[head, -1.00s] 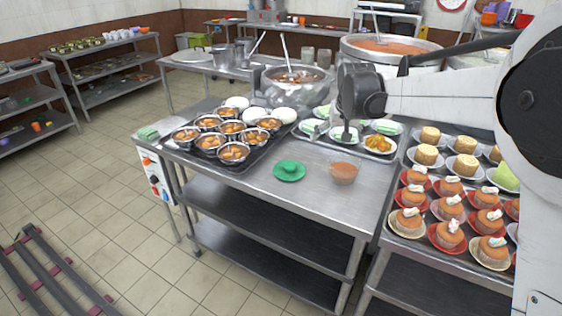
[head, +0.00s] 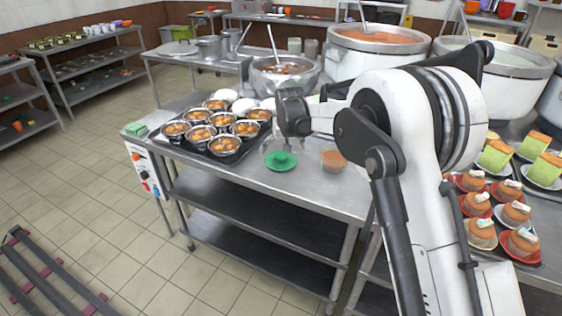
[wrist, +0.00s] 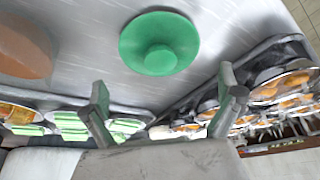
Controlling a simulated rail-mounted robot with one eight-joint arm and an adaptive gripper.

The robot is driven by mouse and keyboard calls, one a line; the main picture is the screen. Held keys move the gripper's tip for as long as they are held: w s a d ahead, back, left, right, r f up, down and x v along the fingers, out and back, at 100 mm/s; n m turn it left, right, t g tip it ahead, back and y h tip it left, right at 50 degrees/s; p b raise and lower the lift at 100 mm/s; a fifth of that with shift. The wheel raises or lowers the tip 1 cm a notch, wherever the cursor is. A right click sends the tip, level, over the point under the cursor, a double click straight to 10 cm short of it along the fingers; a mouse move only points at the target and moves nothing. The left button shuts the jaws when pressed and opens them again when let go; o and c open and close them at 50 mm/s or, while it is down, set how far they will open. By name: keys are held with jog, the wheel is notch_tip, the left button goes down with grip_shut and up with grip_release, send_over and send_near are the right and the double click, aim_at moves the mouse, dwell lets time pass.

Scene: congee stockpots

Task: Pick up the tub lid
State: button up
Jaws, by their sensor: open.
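The tub lid is a round green lid (head: 281,161) with a raised knob, lying flat on the steel table. In the wrist view the lid (wrist: 160,43) is knob towards the camera, just beyond my fingertips. My gripper (wrist: 165,86) is open and empty, its two fingers spread apart. It hangs above the table close to the lid, apart from it. The orange-filled tub (head: 333,160) stands to the right of the lid.
A dark tray (head: 236,155) of several filled metal bowls is left of the lid. A large pot with a ladle (head: 284,75) stands behind. Cakes on plates (head: 482,205) fill the table at right. Bare table lies in front of the lid.

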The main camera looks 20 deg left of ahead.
aim_at(281, 155)
jog(key=shift+x, duration=2.75)
jog(key=shift+s, duration=0.2)
jog(key=c, duration=0.7)
